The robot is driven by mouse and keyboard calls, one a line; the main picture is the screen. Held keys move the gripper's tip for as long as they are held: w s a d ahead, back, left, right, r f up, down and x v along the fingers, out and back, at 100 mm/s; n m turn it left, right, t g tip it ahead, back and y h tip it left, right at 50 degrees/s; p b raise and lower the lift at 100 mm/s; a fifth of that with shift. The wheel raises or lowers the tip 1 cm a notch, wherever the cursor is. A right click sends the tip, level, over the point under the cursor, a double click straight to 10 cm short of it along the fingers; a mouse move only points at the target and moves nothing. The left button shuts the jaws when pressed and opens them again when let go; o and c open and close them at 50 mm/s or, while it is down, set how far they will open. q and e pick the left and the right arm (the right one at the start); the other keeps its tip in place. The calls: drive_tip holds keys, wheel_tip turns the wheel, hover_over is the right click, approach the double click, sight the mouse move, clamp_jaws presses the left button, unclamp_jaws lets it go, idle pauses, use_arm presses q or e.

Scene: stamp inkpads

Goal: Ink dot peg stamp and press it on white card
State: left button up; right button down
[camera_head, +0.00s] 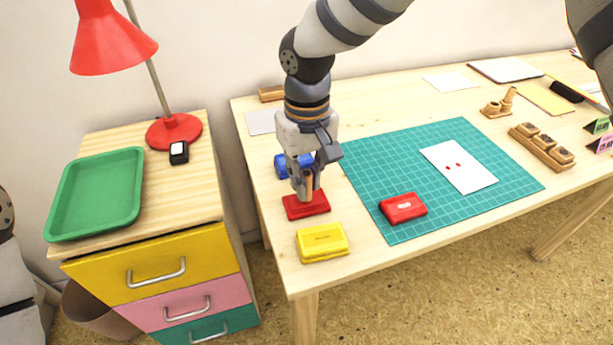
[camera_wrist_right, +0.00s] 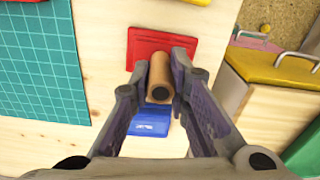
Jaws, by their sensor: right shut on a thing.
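My right gripper (camera_head: 304,188) is shut on the wooden dot peg stamp (camera_wrist_right: 158,72), a round peg with a dark end facing the wrist camera. The peg is over the red inkpad (camera_head: 308,209), which also shows in the right wrist view (camera_wrist_right: 184,47). The peg's lower end is at the pad, but I cannot tell whether it touches. The white card (camera_head: 470,179) lies on the green cutting mat (camera_head: 380,150) and bears two small red marks. My left gripper is out of view.
A red case (camera_head: 403,208) lies on the mat's near edge. A yellow inkpad (camera_head: 322,243) is in front of the red pad, and a blue one (camera_head: 281,166) behind it. A wooden stamp rack (camera_head: 541,147) stands at right. A drawer cabinet (camera_head: 150,263) with a green tray stands left.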

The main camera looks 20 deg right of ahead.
sight(306, 172)
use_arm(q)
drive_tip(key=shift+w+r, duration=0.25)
use_arm(e)
drive_tip(key=shift+r, duration=0.55)
drive_tip(key=shift+w+r+p, duration=0.1)
drive_tip(key=shift+r+p, duration=0.5)
drive_tip(key=shift+r, duration=2.25)
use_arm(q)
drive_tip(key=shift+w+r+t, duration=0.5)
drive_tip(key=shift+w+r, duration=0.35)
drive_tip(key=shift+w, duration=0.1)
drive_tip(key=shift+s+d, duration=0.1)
use_arm(e)
drive_tip(key=shift+f, duration=0.1)
